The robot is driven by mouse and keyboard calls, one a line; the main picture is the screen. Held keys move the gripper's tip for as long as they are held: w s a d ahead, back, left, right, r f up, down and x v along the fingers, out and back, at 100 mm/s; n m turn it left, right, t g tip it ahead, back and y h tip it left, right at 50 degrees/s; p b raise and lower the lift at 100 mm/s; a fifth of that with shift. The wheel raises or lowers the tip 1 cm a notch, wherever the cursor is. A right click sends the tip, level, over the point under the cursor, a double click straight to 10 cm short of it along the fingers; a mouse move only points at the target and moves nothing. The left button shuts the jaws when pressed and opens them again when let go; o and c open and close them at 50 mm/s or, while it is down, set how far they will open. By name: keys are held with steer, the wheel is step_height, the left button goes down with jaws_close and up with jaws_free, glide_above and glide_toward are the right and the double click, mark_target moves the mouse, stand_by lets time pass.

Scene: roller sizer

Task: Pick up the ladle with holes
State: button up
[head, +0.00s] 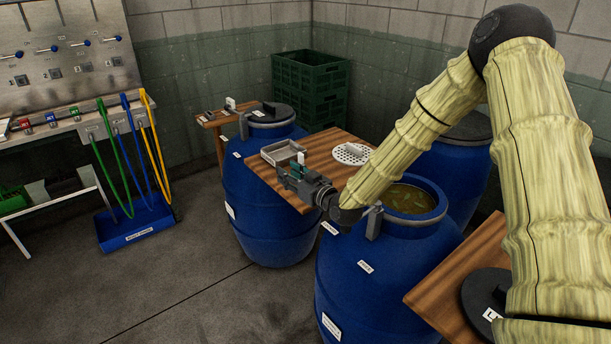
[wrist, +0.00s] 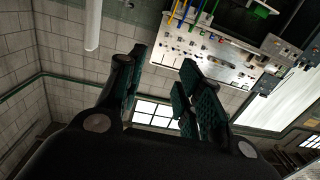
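A pale round disc with holes (head: 352,153), which looks like the bowl of the ladle with holes, lies on the wooden board (head: 318,150) between the barrels. No handle can be made out; part of it may be hidden behind my arm. My gripper (head: 291,172) is over the front left edge of the board, to the left of the disc and apart from it. In the wrist view, my gripper's fingers (wrist: 158,92) are spread with nothing between them. The ladle does not show in the wrist view.
A grey rectangular tray (head: 283,152) lies on the board just behind my gripper. An open blue barrel (head: 385,265) with murky liquid stands under my arm, and a lidded blue barrel (head: 265,200) stands left. Green crates (head: 310,85) are stacked behind.

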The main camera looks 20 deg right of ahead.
steer(key=p, duration=0.2)
glide_toward(303, 156)
steer(key=shift+m+t+h, duration=0.3)
steer(key=shift+m+t, duration=0.1)
steer(key=shift+a+f+p+x, duration=0.1)
steer(key=shift+p+x, duration=0.6)
steer(key=shift+x, duration=1.75)
steer(key=shift+a+f+p+x, duration=0.15)
steer(key=shift+p+x, duration=0.55)
steer(key=shift+x, duration=1.75)
steer(key=shift+w+a+f, duration=0.1)
steer(key=shift+w+a, duration=0.05)
steer(key=shift+w, duration=0.5)
jaws_close()
